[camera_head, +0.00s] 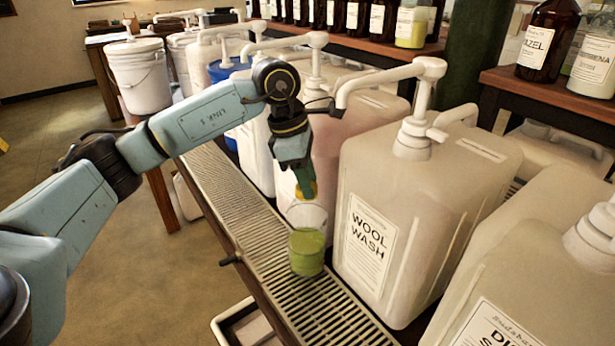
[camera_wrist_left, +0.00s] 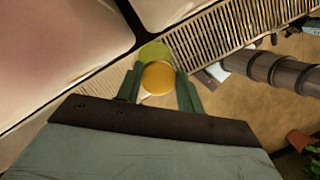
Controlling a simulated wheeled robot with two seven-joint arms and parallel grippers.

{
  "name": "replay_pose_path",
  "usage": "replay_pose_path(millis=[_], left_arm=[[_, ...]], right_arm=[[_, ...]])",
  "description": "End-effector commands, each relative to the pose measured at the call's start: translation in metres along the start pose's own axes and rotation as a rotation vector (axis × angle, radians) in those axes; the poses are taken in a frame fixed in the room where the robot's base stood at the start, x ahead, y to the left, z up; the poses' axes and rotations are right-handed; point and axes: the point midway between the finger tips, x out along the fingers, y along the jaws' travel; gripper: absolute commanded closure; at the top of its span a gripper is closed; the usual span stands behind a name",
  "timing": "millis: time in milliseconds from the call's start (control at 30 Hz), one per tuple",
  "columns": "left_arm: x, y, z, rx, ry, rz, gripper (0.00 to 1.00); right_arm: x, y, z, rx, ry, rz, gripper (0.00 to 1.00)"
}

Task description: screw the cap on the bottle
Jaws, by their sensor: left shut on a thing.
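The bottle is a clear jar (camera_head: 307,252) with green liquid in its lower part. It stands upright on the slatted drip grate in front of the wool wash container. My left gripper (camera_head: 306,190) points down over the jar's mouth. It is shut on a round yellow cap (camera_wrist_left: 158,78), held between its two green fingers in the left wrist view. The jar (camera_wrist_left: 152,51) shows partly behind the cap there. I cannot tell whether the cap touches the jar's rim. My right gripper is not in view.
A large wool wash container (camera_head: 385,240) with a pump stands right beside the jar. A shelf (camera_head: 350,45) of brown bottles is behind. Open floor (camera_head: 150,270) lies left of the grate.

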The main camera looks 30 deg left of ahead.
Motion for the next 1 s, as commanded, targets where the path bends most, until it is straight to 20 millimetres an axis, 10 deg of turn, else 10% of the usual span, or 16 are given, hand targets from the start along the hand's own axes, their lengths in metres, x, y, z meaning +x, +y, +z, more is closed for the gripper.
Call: replay_pose_path(millis=[600,633,700,1000], left_arm=[[0.0007,-0.0005,0.0033,0.383,-0.004,-0.102,0.9],[0.0005,-0.0004,0.0026,0.381,-0.004,-0.102,0.6],[0.0002,-0.0002,0.0022,0.38,-0.004,-0.101,0.51],[-0.0004,0.0008,0.0013,0.375,-0.003,-0.098,0.4]], right_arm=[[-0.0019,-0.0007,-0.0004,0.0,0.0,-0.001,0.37],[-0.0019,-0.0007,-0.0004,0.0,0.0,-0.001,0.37],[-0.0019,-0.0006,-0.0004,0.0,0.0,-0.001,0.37],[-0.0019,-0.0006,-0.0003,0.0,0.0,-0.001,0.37]])
